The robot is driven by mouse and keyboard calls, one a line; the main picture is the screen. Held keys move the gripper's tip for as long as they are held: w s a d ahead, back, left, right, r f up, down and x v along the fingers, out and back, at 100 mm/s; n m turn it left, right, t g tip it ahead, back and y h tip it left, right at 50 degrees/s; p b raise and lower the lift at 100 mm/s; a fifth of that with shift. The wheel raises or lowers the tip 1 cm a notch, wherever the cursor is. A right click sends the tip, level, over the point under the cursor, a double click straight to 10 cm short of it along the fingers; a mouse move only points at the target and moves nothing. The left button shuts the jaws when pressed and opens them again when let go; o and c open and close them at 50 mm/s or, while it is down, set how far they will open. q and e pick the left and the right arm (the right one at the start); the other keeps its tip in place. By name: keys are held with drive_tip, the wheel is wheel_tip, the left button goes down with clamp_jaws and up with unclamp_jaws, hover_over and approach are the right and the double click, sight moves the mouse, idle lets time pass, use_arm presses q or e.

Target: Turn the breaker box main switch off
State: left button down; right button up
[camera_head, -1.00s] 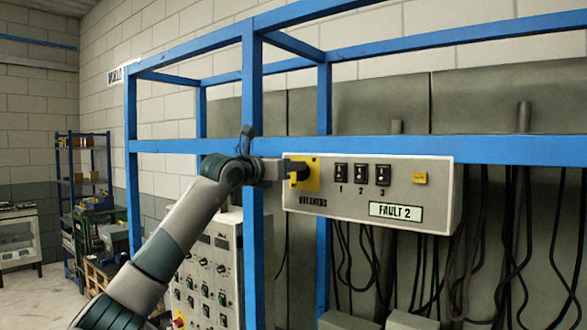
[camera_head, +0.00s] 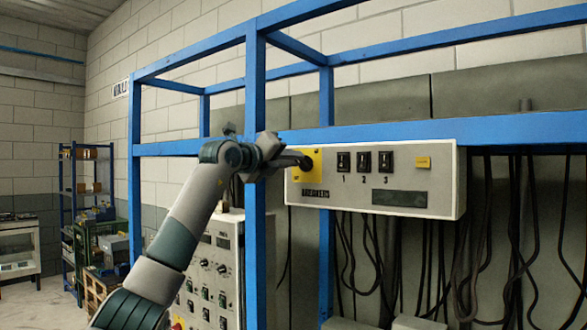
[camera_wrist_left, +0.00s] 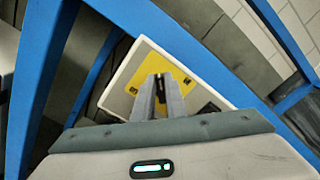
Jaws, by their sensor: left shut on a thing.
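The breaker box (camera_head: 340,197) is a light grey box labelled BREAKERS, mounted on the blue frame. At its left end is a yellow plate (camera_head: 315,172) with the main switch, whose dark handle shows between my fingers in the left wrist view (camera_wrist_left: 160,86). My left gripper (camera_head: 303,162) is at this plate, shut on the switch handle; its fingers also show in the left wrist view (camera_wrist_left: 158,95). The fingers and wrist hide much of the switch. The display (camera_head: 399,198) on the box is dark. My right gripper is out of view.
Three small black breakers (camera_head: 364,162) and a small yellow label (camera_head: 423,162) are on the box face. A blue upright (camera_head: 256,100) stands close beside my left wrist. A grey control panel (camera_head: 212,265) is below, and black cables hang under the box.

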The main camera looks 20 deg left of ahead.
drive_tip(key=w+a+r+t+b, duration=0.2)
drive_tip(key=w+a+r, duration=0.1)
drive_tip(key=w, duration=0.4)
use_arm(q)
drive_tip(key=shift+w+a+f+n+b, duration=0.15)
drive_tip(key=shift+n+b, duration=0.35)
drive_tip(key=shift+n, duration=1.05)
drive_tip(key=shift+s+a+f+n+b, duration=0.1)
drive_tip(key=shift+f+n+b, duration=0.35)
drive_tip(key=shift+n, duration=1.05)
drive_tip(key=shift+w+a+f+n+b, duration=0.1)
drive_tip(key=shift+n+b, duration=0.5)
drive_tip(key=shift+n, duration=0.95)
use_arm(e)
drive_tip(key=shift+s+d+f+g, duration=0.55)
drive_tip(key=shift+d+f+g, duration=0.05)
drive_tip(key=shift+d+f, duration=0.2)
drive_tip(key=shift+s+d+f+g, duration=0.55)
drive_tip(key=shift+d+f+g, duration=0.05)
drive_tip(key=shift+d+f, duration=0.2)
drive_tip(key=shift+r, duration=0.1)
use_arm(q)
drive_tip(key=c, duration=1.8)
unclamp_jaws()
